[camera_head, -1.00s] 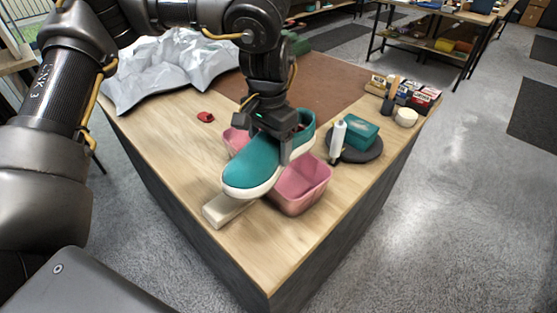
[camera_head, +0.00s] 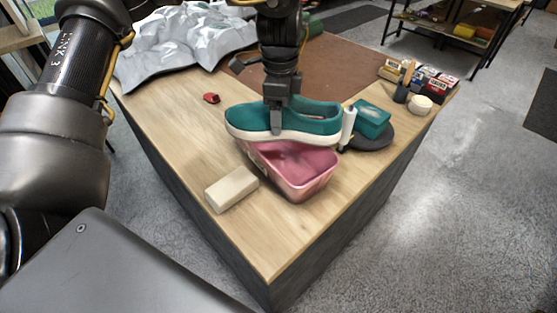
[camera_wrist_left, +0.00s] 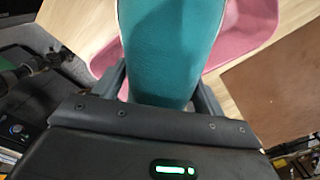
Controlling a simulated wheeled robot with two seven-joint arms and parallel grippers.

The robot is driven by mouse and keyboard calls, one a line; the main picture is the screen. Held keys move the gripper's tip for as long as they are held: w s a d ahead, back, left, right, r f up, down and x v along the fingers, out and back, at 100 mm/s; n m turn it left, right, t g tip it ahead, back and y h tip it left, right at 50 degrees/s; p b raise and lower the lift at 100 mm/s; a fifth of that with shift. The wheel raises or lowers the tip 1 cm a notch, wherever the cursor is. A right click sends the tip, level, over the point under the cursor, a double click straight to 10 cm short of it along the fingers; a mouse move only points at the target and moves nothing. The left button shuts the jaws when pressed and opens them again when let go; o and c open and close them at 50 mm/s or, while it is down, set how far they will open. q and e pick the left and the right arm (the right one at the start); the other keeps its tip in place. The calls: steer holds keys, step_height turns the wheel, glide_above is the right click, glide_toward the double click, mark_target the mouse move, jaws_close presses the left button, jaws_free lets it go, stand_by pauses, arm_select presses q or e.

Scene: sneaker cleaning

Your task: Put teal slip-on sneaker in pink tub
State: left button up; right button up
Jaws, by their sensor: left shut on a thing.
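The teal slip-on sneaker (camera_head: 300,121) has a white sole and is held above the back part of the pink tub (camera_head: 312,187), its toe to the left. My left gripper (camera_head: 277,122) is shut on the sneaker's side from above. In the left wrist view the teal sneaker (camera_wrist_left: 170,45) fills the space between the fingers, with the pink tub (camera_wrist_left: 248,35) behind it. The tub's front and part of its inside show; the sneaker hides its back rim. My right gripper is not in view.
A beige block (camera_head: 232,189) lies left of the tub. A small red item (camera_head: 211,98) and crumpled silver sheet (camera_head: 180,42) are farther back. The table's front corner is clear.

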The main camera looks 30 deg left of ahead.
arm_select(q)
steer(key=m, duration=0.1)
steer(key=w+a+m, duration=0.1)
steer(key=m, duration=0.1)
steer(key=shift+w+f, duration=0.1)
steer(key=shift+f, duration=0.05)
steer(key=shift+w+a+f+m, duration=0.15)
steer(key=shift+w+m, duration=0.1)
steer(key=shift+m, duration=0.35)
steer(key=shift+w+a+r+m, duration=0.1)
steer(key=shift+w+m, duration=0.1)
steer(key=shift+m, duration=0.4)
steer(key=shift+w+a+f+m, duration=0.1)
steer(key=shift+w+a+m, duration=0.15)
steer(key=shift+m, duration=0.75)
steer(key=shift+f, duration=0.35)
step_height(320, 180, down, 9)
steer(key=shift+p, duration=0.7)
steer(key=shift+f, duration=0.2)
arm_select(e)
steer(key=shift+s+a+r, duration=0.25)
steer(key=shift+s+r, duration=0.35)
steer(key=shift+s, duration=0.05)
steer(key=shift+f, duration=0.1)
